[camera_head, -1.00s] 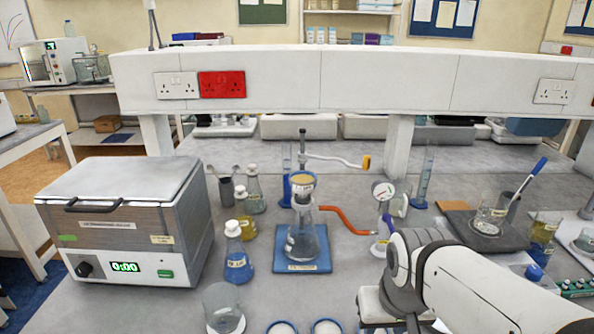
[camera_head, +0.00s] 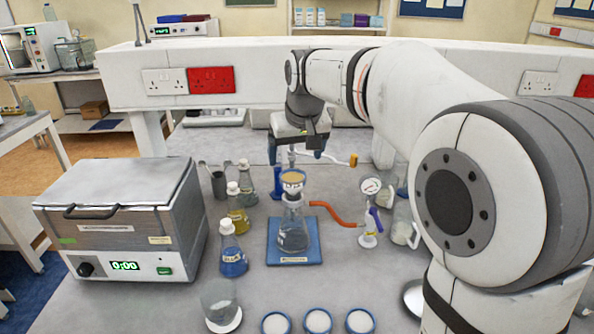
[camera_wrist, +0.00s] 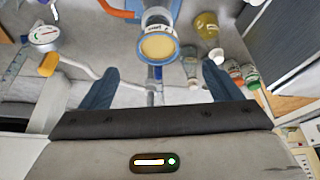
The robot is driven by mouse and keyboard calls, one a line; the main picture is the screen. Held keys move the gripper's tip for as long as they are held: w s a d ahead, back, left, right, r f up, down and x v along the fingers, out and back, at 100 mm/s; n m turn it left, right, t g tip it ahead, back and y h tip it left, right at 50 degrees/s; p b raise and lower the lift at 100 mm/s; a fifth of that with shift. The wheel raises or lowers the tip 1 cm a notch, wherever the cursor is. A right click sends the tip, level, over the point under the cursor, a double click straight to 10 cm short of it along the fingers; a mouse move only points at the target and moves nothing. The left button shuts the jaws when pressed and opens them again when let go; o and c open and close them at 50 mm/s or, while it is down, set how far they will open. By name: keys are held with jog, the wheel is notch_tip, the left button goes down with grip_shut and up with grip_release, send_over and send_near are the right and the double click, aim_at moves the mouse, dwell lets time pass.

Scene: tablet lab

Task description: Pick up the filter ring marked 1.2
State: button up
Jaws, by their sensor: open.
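Three blue-rimmed rings with white faces lie in a row at the front edge of the head view: a left ring (camera_head: 276,323), a middle ring (camera_head: 318,321) and a right ring (camera_head: 360,321). I cannot read any marking on them, so I cannot tell which is 1.2. My gripper (camera_head: 296,156) is open and empty, pointing down above and behind the filter flask (camera_head: 293,235), well away from the rings. In the wrist view my gripper (camera_wrist: 161,70) has its two blue fingers apart, with the flask's blue-rimmed funnel (camera_wrist: 158,47) beyond them.
A grey heated box (camera_head: 125,225) stands left. Blue and yellow bottles (camera_head: 232,255) and a beaker (camera_head: 219,305) stand between. A white shelf beam (camera_head: 240,72) crosses behind.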

aim_at(293, 178)
jog(key=p+x, duration=0.1)
jog(key=x, duration=0.6)
jog(key=shift+w+d+f, duration=0.15)
jog(key=shift+f, duration=0.05)
jog(key=shift+c, duration=0.4)
jog(key=c, duration=0.9)
